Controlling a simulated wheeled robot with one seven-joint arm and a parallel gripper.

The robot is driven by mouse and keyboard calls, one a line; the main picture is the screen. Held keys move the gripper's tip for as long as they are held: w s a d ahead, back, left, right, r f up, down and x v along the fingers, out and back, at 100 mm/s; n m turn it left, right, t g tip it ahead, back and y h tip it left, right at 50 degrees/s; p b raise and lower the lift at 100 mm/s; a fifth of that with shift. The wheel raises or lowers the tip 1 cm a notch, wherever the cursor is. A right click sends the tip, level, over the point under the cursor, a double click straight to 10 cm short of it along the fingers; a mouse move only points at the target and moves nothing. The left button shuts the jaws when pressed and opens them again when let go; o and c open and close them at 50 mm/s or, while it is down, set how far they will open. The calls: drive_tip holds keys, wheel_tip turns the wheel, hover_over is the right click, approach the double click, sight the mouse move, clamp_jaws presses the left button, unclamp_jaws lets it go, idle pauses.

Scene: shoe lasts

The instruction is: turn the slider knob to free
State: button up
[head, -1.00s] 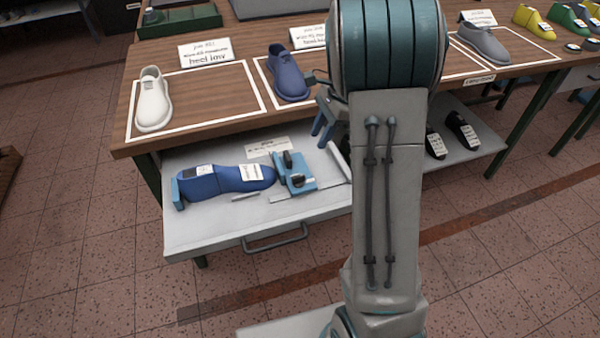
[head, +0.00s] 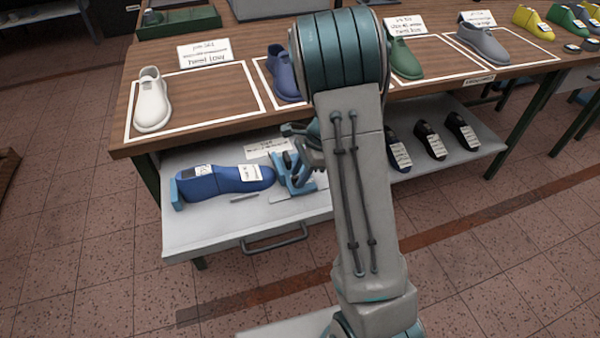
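The blue slider block (head: 283,178) with its dark knobs sits in the open drawer, at the toe end of a blue shoe last (head: 228,179). The last lies on its side with white labels on it. My gripper (head: 297,158) is over the slider, right at its dark knobs. The gripper and wrist cover much of the slider, so I cannot tell which knob they are at, whether they touch it, or how the knob is turned. The finger gap is too small and overlapped to read.
The pulled-out drawer (head: 200,235) has a front handle (head: 275,240) and a thin grey bar (head: 244,198). A label card (head: 267,148) stands behind the slider. Shoes stand on the wooden table (head: 135,90) above. Black lasts (head: 430,140) lie on the shelf to the right.

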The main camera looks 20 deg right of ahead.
clamp_jaws()
drive_tip(key=shift+w+n, duration=0.1)
drive_tip(key=shift+n, duration=0.2)
drive_tip(key=n+g, duration=0.1)
drive_tip(key=n, duration=0.1)
drive_tip(key=shift+w+n+p, duration=0.1)
drive_tip(key=shift+n+p, duration=0.2)
drive_tip(key=shift+n, duration=0.1)
drive_tip(key=n+g, duration=0.1)
drive_tip(key=n, duration=0.1)
drive_tip(key=n+g+h, duration=0.1)
drive_tip(key=n, duration=0.2)
drive_tip(key=shift+w+a+p, duration=0.1)
drive_tip(key=shift+a+p, duration=0.05)
drive_tip(key=shift+p, duration=0.2)
drive_tip(key=n+h, duration=0.1)
drive_tip(key=n, duration=0.1)
drive_tip(key=n+h, duration=0.1)
drive_tip(key=n, duration=0.2)
drive_tip(key=shift+a+g, duration=0.1)
drive_tip(key=shift+g, duration=0.3)
drive_tip(key=shift+a+n+h+p, duration=0.1)
drive_tip(key=shift+n+h+p, duration=0.45)
drive_tip(key=shift+n, duration=1.65)
drive_tip(key=shift+h, duration=0.35)
